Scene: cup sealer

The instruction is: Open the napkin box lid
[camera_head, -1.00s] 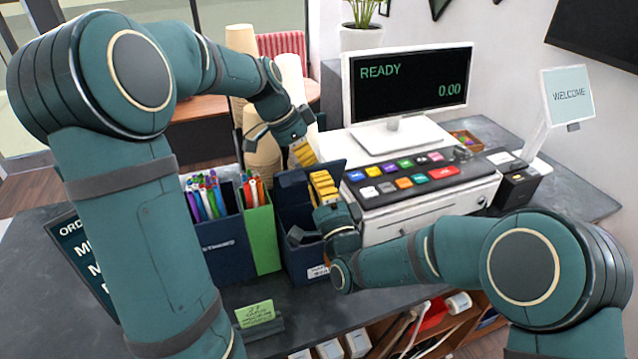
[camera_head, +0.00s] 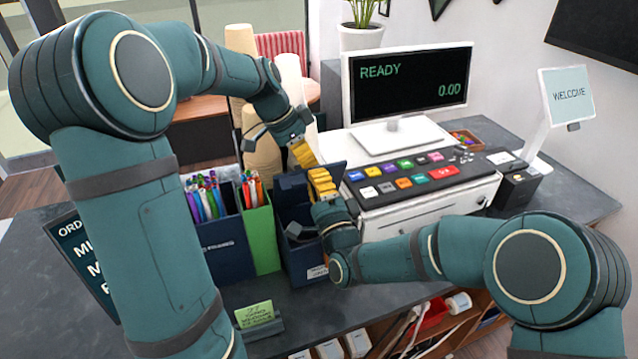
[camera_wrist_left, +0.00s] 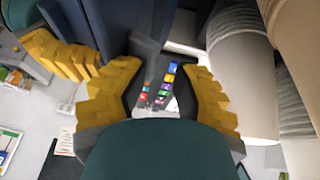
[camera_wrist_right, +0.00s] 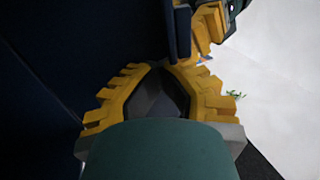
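The napkin box (camera_head: 300,258) is a dark navy box on the counter, right of a green holder. A navy panel, which looks like its lid (camera_head: 332,172), stands raised and tilted at its top, partly hidden by my grippers. My left gripper (camera_head: 303,155) is behind and above the box, its yellow fingers apart with nothing seen between them in the left wrist view (camera_wrist_left: 170,80). My right gripper (camera_head: 322,186) is low in front of the panel. In the right wrist view (camera_wrist_right: 160,72) its fingers are apart beside a navy edge; contact is unclear.
A pen holder (camera_head: 225,245) and green holder (camera_head: 262,235) stand close left of the box. The cash register (camera_head: 425,195) is close on the right. Stacked cups (camera_head: 262,155) stand behind, near my left gripper. A small green sign (camera_head: 254,315) is at the front edge.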

